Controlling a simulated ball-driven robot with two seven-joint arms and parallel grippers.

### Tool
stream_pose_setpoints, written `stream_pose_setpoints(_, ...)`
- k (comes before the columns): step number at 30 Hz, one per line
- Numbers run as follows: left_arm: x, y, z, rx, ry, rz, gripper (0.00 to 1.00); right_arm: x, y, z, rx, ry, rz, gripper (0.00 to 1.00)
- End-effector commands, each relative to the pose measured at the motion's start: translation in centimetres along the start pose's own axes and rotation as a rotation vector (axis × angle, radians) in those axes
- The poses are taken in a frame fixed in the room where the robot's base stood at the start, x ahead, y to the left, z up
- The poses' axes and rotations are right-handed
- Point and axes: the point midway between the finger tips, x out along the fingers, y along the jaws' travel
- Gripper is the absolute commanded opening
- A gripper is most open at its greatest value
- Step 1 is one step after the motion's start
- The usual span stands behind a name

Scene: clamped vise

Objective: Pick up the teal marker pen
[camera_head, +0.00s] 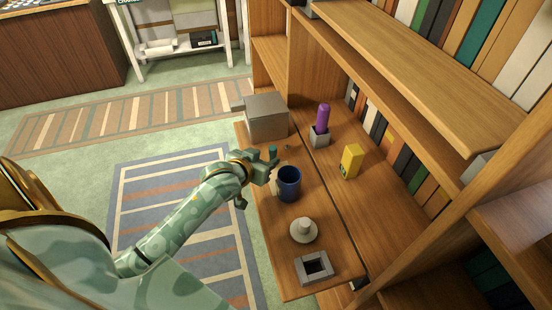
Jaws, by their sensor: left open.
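A small teal upright piece (272,152), which looks like the top of the marker pen, shows right by the fingers of my left gripper (268,166) on the wooden shelf board (330,220). Its lower part is hidden by the gripper. My left gripper is open and close to the teal piece; I cannot tell whether they touch. A dark blue cup (289,184) stands just to the right of the gripper. My right gripper is not in view.
A grey block-like object (267,116) stands behind the gripper. A purple object (323,116) stands in a grey holder (319,137). A yellow box (351,160) stands to the right. A pale knobbed piece (303,231) and a grey square frame (314,267) lie nearer.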

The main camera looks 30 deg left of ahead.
Motion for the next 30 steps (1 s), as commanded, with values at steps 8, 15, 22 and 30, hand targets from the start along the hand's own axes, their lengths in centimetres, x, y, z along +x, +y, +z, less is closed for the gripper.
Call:
stream_pose_setpoints(8,3.3,0.0,0.3,0.0,-0.001,0.001,0.48,2.0,-0.3,-0.5,0.006,-0.018,-0.006,0.36)
stream_pose_setpoints(15,7.2,-0.3,0.1,0.001,-0.003,0.001,0.48,4.2,-1.0,0.4,0.012,-0.034,-0.017,0.36)
stream_pose_setpoints(22,8.0,-0.3,-0.3,0.001,-0.001,0.001,0.48,4.4,-0.6,0.7,0.011,-0.037,-0.013,0.36)
stream_pose_setpoints(30,8.0,-0.3,-0.3,0.001,0.0,0.001,0.03,4.3,-0.4,0.8,0.009,-0.038,-0.01,0.36)
